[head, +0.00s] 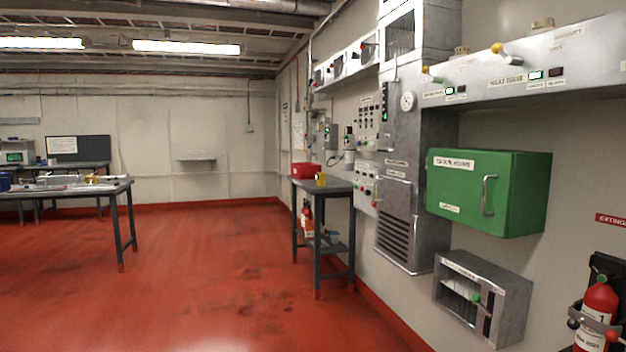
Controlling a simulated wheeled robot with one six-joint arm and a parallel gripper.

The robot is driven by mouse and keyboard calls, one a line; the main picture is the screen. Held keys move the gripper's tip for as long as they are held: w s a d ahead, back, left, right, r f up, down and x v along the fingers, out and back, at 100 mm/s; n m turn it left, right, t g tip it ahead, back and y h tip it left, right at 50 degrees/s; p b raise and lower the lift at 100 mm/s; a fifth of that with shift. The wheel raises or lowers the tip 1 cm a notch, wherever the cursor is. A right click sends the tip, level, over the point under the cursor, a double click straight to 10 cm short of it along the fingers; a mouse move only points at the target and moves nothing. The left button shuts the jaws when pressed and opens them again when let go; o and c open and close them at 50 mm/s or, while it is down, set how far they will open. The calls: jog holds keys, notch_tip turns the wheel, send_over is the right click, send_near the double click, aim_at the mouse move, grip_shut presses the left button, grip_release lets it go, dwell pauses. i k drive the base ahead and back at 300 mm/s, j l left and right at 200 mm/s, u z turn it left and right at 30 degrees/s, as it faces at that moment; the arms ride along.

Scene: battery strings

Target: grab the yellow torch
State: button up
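A small yellow object (320,179) stands on top of the small grey table near the centre, close to its front edge. It may be the yellow torch, but it is too small to tell for sure. A red box (306,170) sits just behind it, to the left. My gripper is not in view.
The small table (338,187) stands by the right wall, with a fire extinguisher (307,219) on or behind its lower level. A green cabinet (490,190) and an open metal box (485,295) jut from the wall. Another extinguisher (598,312) hangs lower right. A long workbench (124,187) stands left. The red floor between is clear.

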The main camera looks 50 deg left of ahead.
aim_at(320, 177)
jog(key=u, duration=1.75)
jog(key=i+u, duration=0.25)
jog(key=i, duration=3.8)
jog(key=i+z, duration=0.1)
jog(key=i, duration=0.4)
jog(key=i+j+z, duration=0.15)
jog(key=i, duration=0.35)
jog(key=i+j+z, duration=0.1)
jog(key=i, duration=0.4)
jog(key=j, duration=0.1)
